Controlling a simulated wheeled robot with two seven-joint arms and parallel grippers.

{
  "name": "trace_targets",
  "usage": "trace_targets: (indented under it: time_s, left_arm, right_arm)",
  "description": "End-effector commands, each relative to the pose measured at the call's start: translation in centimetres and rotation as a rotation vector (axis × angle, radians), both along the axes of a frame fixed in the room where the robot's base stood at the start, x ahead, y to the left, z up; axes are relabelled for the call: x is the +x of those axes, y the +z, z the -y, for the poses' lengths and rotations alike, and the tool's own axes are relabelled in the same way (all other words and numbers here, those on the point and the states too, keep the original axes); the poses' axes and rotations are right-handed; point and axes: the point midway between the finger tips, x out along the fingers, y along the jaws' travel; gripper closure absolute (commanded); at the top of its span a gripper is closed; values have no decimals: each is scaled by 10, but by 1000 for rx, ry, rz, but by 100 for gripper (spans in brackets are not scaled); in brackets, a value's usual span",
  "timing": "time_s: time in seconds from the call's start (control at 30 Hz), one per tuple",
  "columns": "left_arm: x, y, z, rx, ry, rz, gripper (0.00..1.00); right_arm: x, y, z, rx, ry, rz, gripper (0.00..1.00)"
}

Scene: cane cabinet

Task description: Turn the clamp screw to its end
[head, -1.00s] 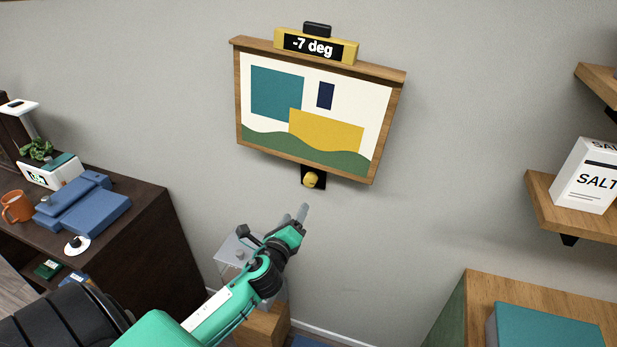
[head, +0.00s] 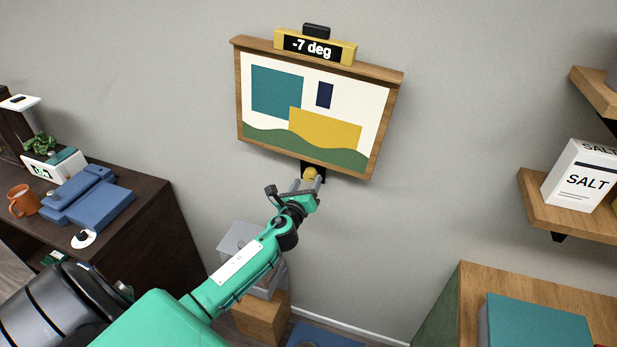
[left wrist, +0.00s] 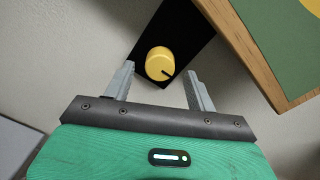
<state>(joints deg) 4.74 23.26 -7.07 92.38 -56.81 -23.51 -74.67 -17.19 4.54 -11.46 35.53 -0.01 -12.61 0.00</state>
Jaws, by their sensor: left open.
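The clamp screw is a round yellow knob (head: 310,173) on a black plate (head: 321,167) under the picture's lower edge. In the left wrist view the knob (left wrist: 160,63) has a dark mark at its lower right, and the black plate (left wrist: 181,45) shows behind it. My left gripper (head: 309,184) is open just below and in front of the knob. In the wrist view its fingers (left wrist: 157,85) stand to either side below the knob, with nothing between them. The framed picture (head: 314,110) hangs tilted, its right side lower. A yellow level (head: 315,47) on top reads -7 deg. My right gripper is not in view.
At right are wooden shelves (head: 568,222) with a salt box (head: 583,177) and a wooden unit (head: 468,285). The wall around the picture is clear.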

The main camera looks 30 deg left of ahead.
Motion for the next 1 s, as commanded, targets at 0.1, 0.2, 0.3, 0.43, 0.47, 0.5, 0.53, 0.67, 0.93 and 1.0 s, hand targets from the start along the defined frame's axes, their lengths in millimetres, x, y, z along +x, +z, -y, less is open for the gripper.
trace_targets:
  time_s: [0.1, 0.2, 0.3, 0.43, 0.47, 0.5, 0.53, 0.67, 0.93, 1.0]
  left_arm:
    - [13, 1, -4, 0, 0, 1, 43]
    - [19, 0, -5, -1, 1, 0, 43]
    - [22, 0, -6, -1, 0, 0, 43]
    - [23, 0, -6, -1, 0, 0, 43]
    - [23, 0, -6, -1, 0, 0, 43]
    - [23, 0, -6, -1, 0, 0, 43]
    - [23, 0, -6, -1, 0, 0, 43]
    - [23, 0, -6, -1, 0, 0, 61]
    - [23, 0, -6, -3, 0, 1, 88]
    - [23, -1, -6, -9, 0, 2, 88]
  right_arm:
    - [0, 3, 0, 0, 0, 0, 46]
    - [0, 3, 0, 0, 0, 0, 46]
    - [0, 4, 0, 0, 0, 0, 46]
    - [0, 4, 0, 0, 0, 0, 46]
    - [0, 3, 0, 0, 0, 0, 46]
    - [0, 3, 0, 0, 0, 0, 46]
    - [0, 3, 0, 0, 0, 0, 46]
    - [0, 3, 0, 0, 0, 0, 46]
    - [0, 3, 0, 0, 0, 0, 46]
    - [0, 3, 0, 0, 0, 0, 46]
